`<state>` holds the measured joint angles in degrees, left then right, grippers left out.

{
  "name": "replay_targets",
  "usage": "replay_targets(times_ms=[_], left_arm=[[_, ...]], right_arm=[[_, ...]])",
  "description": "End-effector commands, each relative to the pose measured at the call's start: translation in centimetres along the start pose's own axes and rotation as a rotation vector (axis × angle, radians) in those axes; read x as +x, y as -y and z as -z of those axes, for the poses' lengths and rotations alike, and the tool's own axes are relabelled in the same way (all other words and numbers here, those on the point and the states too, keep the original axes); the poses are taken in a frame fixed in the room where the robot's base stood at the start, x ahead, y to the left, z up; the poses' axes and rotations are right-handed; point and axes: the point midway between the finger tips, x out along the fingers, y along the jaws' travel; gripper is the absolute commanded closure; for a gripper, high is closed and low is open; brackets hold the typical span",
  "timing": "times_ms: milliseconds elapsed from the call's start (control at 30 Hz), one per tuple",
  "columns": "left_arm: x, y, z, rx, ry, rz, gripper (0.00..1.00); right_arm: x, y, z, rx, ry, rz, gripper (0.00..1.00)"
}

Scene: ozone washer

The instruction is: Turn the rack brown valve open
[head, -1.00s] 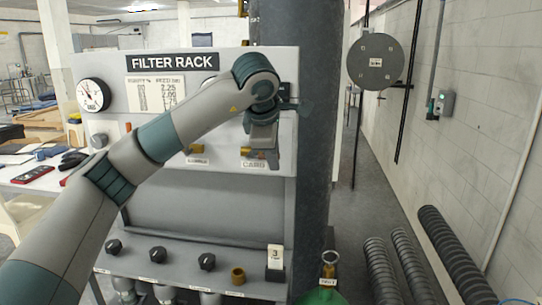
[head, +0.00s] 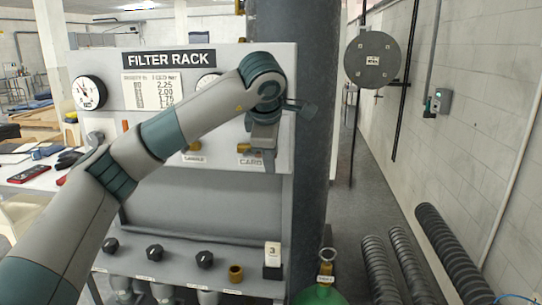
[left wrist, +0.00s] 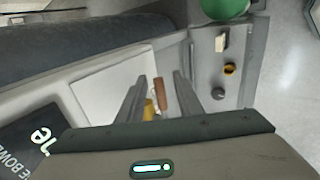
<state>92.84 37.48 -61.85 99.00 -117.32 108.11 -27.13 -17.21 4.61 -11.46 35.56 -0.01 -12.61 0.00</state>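The filter rack (head: 170,205) stands ahead with a pale upper panel. In the left wrist view a brown valve handle (left wrist: 160,96) sits on this panel beside a brass fitting (left wrist: 149,110). My left gripper (left wrist: 160,76) is open, its two fingers on either side of the brown handle as seen there; I cannot tell whether they touch it. In the head view my left gripper (head: 267,160) is at the panel's right side, over the label reading CARB, and hides the handle. The brass fitting (head: 244,148) shows just left of it. My right gripper is not in view.
The rack's lower ledge holds black knobs (head: 154,252), a brass ring (head: 236,273) and a card marked 3 (head: 273,250). A dark column (head: 313,200) stands close at the right. A green cylinder (head: 322,295) is below. A gauge (head: 89,93) is at the left.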

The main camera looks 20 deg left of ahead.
Motion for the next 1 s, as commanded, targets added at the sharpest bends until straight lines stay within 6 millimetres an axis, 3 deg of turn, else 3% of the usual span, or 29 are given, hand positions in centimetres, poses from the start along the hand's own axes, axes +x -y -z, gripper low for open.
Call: replay_targets(times_ms=[367, 633, 1000], left_arm=[[-1.7, 0.0, -0.1, -0.001, 0.003, -0.003, 0.67], [-6.1, 0.1, 0.0, 0.000, 0.001, -0.005, 0.67], [-11.5, 0.0, 0.0, 0.000, 0.000, -0.005, 0.67]], right_arm=[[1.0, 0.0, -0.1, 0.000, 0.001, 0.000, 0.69], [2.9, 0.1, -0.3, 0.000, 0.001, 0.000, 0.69], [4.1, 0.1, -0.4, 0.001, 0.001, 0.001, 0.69]])
